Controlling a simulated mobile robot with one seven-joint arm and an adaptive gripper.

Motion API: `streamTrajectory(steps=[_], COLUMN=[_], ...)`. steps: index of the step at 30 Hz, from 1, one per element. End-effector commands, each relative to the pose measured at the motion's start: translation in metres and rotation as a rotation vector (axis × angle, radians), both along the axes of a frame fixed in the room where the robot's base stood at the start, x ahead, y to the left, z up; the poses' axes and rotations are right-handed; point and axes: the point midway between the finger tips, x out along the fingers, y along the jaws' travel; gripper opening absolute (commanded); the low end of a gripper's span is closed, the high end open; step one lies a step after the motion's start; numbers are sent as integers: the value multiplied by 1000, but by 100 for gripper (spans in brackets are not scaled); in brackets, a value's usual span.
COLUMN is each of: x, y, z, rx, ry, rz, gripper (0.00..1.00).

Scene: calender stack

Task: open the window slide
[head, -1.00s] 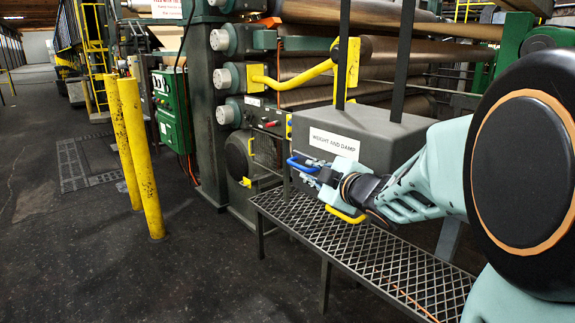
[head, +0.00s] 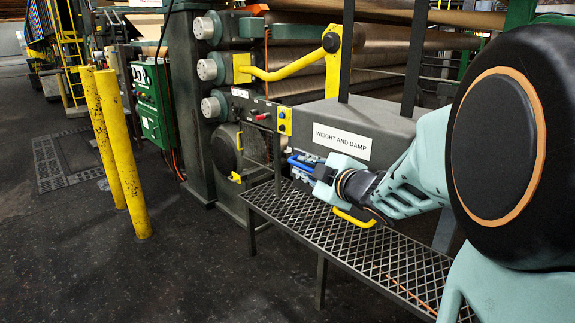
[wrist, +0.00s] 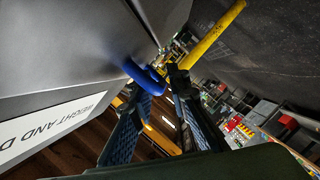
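No part is marked as a window slide. A blue handle (head: 297,163) is at the left end of a grey box (head: 385,122) labelled "WEIGHT AND DAMP". In the wrist view, the blue handle (wrist: 145,77) curves from the box edge (wrist: 80,45) toward my fingertips. My gripper (head: 304,168) is at the handle, low beside the label. In the wrist view, my gripper (wrist: 163,80) has its two fingers apart. The handle's end is at the left fingertip and reaches into the gap. I cannot tell whether they touch.
A mesh shelf (head: 400,270) runs below my gripper. A yellow rail (head: 290,72) and a small yellow button panel (head: 285,121) are behind, left of the box. Two yellow posts (head: 128,165) stand left. The dark floor (head: 150,285) in front of the shelf is clear.

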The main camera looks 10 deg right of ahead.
Motion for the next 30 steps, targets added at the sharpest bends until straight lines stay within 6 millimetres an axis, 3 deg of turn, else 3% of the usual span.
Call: streamTrajectory(steps=[11, 15, 30], x=[-1, -1, 0], y=[-1, -1, 1], z=[0, 0, -1], rx=[0, 0, 2], ry=[0, 0, 0], rz=[0, 0, 0], gripper=[16, 0, 0])
